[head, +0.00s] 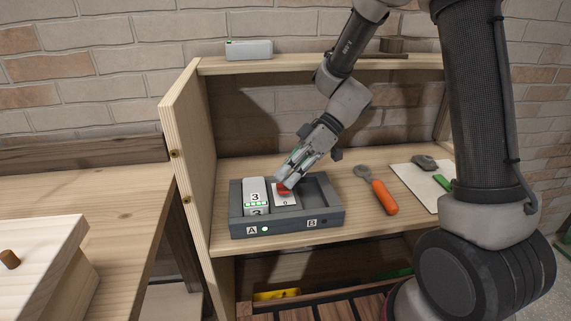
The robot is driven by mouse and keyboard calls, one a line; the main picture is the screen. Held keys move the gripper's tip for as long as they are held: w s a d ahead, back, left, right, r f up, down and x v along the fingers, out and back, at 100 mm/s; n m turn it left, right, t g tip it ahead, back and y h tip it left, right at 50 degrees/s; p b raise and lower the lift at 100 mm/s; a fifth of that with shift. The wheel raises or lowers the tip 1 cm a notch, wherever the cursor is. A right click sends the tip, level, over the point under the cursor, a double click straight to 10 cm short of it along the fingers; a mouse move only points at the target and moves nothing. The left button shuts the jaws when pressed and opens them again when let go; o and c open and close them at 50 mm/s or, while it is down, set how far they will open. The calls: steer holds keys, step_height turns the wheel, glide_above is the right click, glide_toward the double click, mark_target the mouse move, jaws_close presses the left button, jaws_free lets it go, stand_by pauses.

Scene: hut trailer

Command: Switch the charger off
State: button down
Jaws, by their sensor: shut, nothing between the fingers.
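The charger (288,228) is a dark grey box on the wooden shelf, with its front marked A and B. A pale battery (255,192) numbered 3, with a row of green lights, stands in the left bay; the right bay is empty. A green lamp (265,229) glows beside A; the lamp beside B is dark. Between the bays is a white switch plate with a red switch (283,188) and a 0 mark at its near end. My gripper (285,182) is shut and empty, its tips at the red switch and partly hiding it. I cannot tell whether they touch.
An orange-handled tool (378,190) lies right of the charger, beside a white sheet (409,178) with a grey item and a green item. Another pale battery (249,50) lies on the upper shelf. The unit's left side panel (186,135) stands close to the charger.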

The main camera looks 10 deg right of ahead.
stand_by(0.3)
steer(key=shift+s+f+n+t, duration=0.3)
steer(key=shift+s+f+t, duration=0.05)
steer(key=shift+s+t, duration=0.15)
steer(key=shift+w, duration=0.25)
steer(key=shift+w, duration=0.65)
steer(key=shift+r, duration=0.15)
steer(key=shift+r, duration=0.3)
step_height(320, 180, up, 3)
steer(key=shift+w+f, duration=0.1)
steer(key=s+v, duration=0.2)
steer(key=v, duration=0.8)
steer(key=shift+s+r, duration=0.2)
steer(key=shift+r, duration=0.2)
